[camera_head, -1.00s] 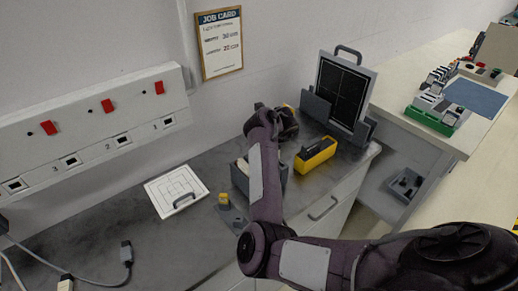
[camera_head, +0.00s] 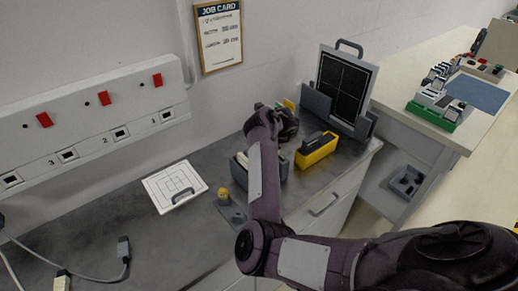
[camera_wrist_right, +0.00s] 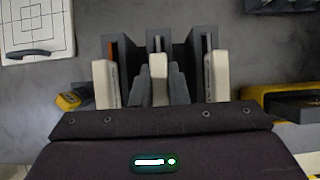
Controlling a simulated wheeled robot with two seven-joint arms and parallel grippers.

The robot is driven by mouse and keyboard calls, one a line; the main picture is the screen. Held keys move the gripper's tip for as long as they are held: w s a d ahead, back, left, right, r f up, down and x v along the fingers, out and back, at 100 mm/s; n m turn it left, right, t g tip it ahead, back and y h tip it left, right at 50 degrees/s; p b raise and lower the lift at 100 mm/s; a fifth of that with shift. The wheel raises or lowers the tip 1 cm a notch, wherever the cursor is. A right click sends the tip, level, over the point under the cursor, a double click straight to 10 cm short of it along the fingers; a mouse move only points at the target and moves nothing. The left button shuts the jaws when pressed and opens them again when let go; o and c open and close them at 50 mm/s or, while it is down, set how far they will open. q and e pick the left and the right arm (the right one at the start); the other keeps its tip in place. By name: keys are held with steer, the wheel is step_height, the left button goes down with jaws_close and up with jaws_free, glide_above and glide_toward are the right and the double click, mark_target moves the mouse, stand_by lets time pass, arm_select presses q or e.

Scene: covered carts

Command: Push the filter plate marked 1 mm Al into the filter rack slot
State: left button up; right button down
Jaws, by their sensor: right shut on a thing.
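The grey filter rack (camera_head: 239,171) stands on the dark bench, partly hidden behind my right arm. In the right wrist view the rack (camera_wrist_right: 188,50) has several upright grey walls with slots. Three cream-edged plates stand in line with the slots: a left plate (camera_wrist_right: 105,80), a middle plate (camera_wrist_right: 158,62) and a right plate (camera_wrist_right: 216,76). No marking is legible, so I cannot tell which is 1 mm Al. My right gripper (camera_wrist_right: 159,88) is shut on the middle plate, one dark finger on each side. How deep it sits is unclear. My left gripper is out of view.
A yellow-and-dark holder (camera_head: 316,149) stands right of the rack. A framed dark panel (camera_head: 343,85) stands behind it. A white gridded plate (camera_head: 174,187) lies to the left. A small yellow-topped grey item (camera_head: 224,193) is close to the rack. Cables lie at lower left.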

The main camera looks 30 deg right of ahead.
steer(key=shift+f, duration=0.35)
steer(key=c, duration=1.3)
jaws_free()
steer(key=shift+r, duration=0.1)
steer(key=p+v, duration=0.3)
steer(key=v, duration=0.4)
steer(key=shift+s+r, duration=0.2)
steer(key=shift+r, duration=0.1)
